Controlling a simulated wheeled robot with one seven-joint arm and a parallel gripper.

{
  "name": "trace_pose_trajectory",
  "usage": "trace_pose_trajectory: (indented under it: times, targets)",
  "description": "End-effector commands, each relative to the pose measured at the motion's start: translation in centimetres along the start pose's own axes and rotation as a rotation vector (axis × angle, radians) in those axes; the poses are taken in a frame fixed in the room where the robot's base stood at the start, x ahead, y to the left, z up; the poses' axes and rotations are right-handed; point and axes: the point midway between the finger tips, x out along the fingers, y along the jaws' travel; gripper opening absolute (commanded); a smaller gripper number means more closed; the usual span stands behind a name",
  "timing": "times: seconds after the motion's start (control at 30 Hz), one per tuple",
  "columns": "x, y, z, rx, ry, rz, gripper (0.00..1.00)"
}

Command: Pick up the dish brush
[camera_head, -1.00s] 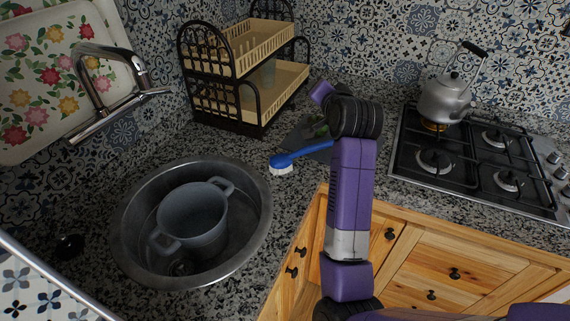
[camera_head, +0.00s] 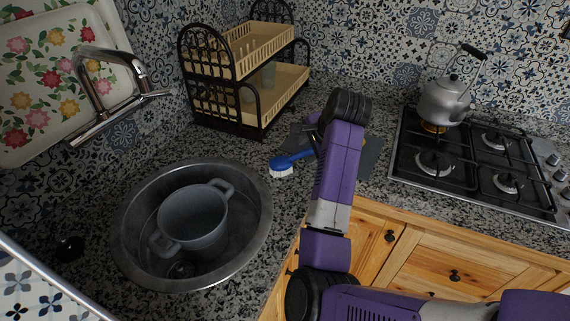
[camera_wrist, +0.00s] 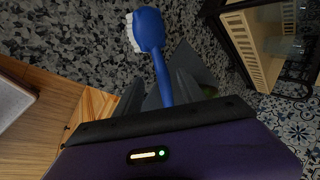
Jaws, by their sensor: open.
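The dish brush (camera_head: 287,162) has a blue handle and white bristles. It lies on the granite counter right of the sink, its handle running toward a dark grey board. My arm hides the handle's far end in the head view. In the wrist view the brush head (camera_wrist: 149,32) is at the top, and its handle runs down between the grey fingers of my gripper (camera_wrist: 160,84). My gripper is open around the handle's line. Whether a finger touches the handle I cannot tell. In the head view my wrist hides most of the gripper.
The dark grey board (camera_head: 371,158) lies partly behind my arm. A two-tier dish rack (camera_head: 262,112) stands behind the brush. A sink (camera_head: 262,225) holding a grey pot (camera_head: 192,218) is at left. The stove (camera_head: 420,178) with a kettle (camera_head: 444,100) is at right.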

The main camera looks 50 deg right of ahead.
Motion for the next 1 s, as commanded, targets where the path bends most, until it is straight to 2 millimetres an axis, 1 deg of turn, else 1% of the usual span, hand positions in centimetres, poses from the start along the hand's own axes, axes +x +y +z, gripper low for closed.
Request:
trace_pose_trajectory:
  times: [0.1,0.23,0.33,0.53,0.67,0.7,0.77,0.8,1.0]
  targets:
    - [1.8,-0.1,0.0,0.0,-0.002,0.003,0.47]
    - [3.2,-0.1,0.0,0.0,-0.002,0.003,0.47]
    - [3.6,-0.1,0.0,0.0,-0.001,0.0,0.47]
    - [3.6,-0.1,0.0,-0.001,0.0,0.0,0.47]
    - [3.6,-0.1,0.0,-0.001,0.0,0.0,0.21]
    - [3.6,-0.1,0.0,-0.001,0.0,0.0,0.13]
    - [3.6,-0.1,0.0,-0.001,-0.001,0.0,0.02]
    - [3.6,-0.1,0.0,-0.001,-0.001,0.0,0.0]
    - [3.6,-0.1,0.0,-0.001,-0.001,-0.001,0.0]
